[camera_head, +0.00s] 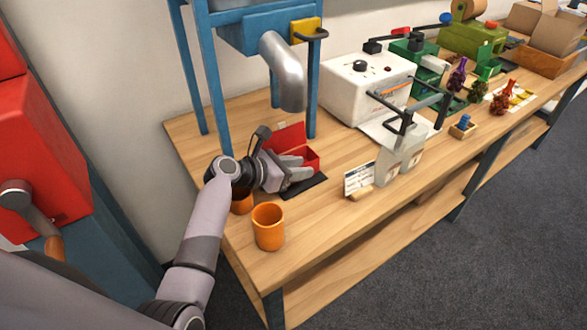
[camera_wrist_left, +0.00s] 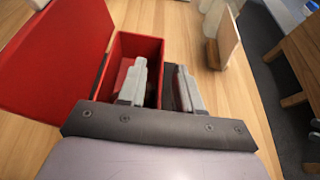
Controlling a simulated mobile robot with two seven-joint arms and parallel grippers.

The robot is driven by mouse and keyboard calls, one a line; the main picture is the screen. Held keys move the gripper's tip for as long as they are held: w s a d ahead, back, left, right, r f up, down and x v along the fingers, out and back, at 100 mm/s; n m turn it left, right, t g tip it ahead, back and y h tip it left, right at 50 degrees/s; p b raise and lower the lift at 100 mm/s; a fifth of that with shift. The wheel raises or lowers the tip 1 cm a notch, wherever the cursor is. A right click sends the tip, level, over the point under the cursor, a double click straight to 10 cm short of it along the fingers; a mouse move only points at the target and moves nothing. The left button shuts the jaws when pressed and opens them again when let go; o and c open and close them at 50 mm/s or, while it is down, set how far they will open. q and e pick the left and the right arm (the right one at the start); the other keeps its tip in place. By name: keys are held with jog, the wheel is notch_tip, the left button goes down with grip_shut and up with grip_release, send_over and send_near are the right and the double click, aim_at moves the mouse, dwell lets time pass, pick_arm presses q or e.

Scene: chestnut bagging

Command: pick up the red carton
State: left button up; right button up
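The red carton (camera_head: 313,158) stands open-topped on the wooden table under the blue frame, its lid panel raised at the back. In the left wrist view the carton (camera_wrist_left: 139,42) lies ahead, with the lid panel (camera_wrist_left: 55,62) to its left. My left gripper (camera_head: 298,173) is at the carton's near side. In the wrist view its fingers (camera_wrist_left: 162,67) are apart: one is inside the carton, the other outside, with the right wall between them. A gap shows beside the wall. The carton's lower part is partly hidden. My right gripper is not in view.
Two orange cups (camera_head: 268,232) stand close in front of my left wrist, one partly hidden by it. A small card (camera_head: 359,178) and clear pouches (camera_head: 388,166) stand to the right. A white machine (camera_head: 350,88) and a metal chute (camera_head: 284,75) are behind.

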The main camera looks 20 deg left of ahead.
pick_arm(q)
grip_shut()
jog(key=shift+r, duration=0.1)
